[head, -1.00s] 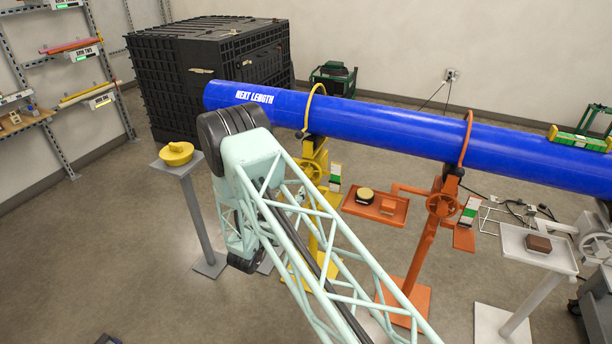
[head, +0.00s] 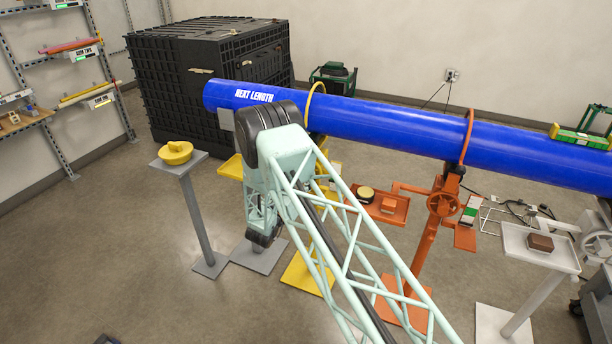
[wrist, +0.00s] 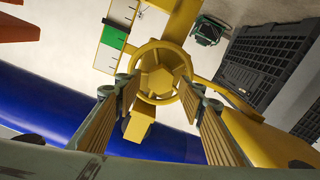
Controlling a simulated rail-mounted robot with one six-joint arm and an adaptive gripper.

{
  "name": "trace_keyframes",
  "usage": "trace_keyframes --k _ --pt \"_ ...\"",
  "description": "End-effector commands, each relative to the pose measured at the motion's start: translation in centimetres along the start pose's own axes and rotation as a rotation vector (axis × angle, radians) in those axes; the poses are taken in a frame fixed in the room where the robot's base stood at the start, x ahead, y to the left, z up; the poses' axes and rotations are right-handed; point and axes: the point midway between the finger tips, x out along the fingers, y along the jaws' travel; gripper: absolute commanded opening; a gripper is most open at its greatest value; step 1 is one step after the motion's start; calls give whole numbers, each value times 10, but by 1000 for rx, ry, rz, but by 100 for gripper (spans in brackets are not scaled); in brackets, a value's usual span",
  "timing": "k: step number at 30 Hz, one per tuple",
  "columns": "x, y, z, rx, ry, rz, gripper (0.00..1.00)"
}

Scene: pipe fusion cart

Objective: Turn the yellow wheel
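The yellow wheel (wrist: 160,72) shows in the wrist view, a round rim with a faceted hub, on its yellow stand. My gripper (wrist: 160,90) is open, with one finger to the left and one to the right of the wheel's lower part in that view. I cannot tell whether either finger touches the rim. In the head view my arm hides the wheel and most of its stand; the stand's yellow base (head: 302,275) shows below.
A grey pedestal (head: 195,215) with a yellow cap (head: 175,153) is to the left. A black crate (head: 205,75) stands behind.

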Motion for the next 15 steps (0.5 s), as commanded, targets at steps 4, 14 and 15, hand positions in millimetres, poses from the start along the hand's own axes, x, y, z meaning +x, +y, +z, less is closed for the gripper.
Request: trace_keyframes --k 4,14,15 --pt "16 0 0 1 1 0 36" --pt "29 0 0 0 0 -1 36" --pt "30 0 0 0 0 -1 36"
